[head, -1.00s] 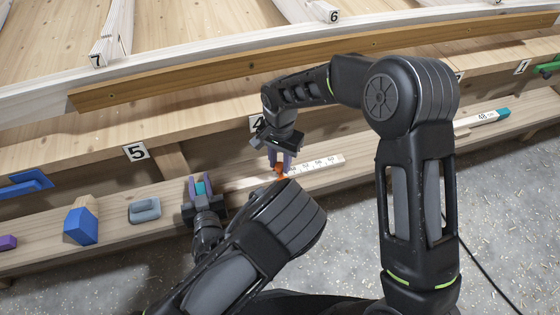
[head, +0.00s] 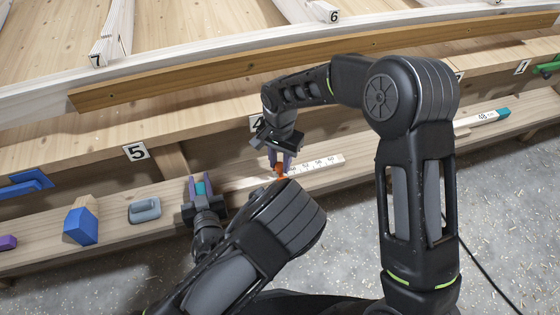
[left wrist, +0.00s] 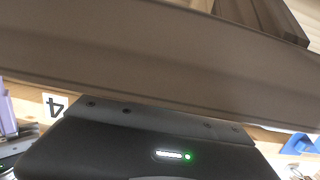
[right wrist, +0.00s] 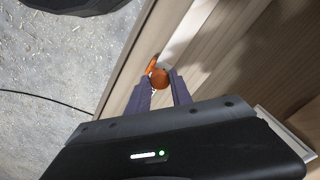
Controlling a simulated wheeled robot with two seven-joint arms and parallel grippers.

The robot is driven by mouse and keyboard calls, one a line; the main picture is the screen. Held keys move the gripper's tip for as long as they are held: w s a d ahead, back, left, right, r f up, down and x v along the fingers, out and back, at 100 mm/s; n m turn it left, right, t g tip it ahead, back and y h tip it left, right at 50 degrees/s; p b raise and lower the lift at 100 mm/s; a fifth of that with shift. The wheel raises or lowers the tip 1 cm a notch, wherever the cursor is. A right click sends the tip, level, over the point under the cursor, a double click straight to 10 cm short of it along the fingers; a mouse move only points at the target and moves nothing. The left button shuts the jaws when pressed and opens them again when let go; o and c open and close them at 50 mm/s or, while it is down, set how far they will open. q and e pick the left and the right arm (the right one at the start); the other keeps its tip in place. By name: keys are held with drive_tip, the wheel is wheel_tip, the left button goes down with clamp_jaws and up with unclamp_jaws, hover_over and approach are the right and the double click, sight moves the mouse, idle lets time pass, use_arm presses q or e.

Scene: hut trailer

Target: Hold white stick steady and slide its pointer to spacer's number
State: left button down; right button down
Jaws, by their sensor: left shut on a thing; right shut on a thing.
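The white stick (head: 326,163) lies along the wooden ledge, with printed numbers showing toward its right end. My left gripper (head: 201,187) is shut on the stick's teal end, left of the numbers. My right gripper (head: 281,163) is shut on the orange pointer (head: 281,173), which sits on the stick. The pointer also shows between the fingers in the right wrist view (right wrist: 158,74).
A grey block (head: 144,210), a blue block (head: 81,226) and a purple piece (head: 8,242) stand on the ledge at left. A blue clamp-like piece (head: 26,185) is behind them. Number plates 5 (head: 136,152) and 6 (head: 334,16) mark the frame. My right arm crosses the right side.

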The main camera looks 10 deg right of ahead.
drive_tip(key=d, duration=0.6)
drive_tip(key=shift+w, duration=0.4)
drive_tip(key=c, duration=1.1)
unclamp_jaws()
drive_tip(key=shift+c, duration=0.2)
wheel_tip(320, 180, up, 12)
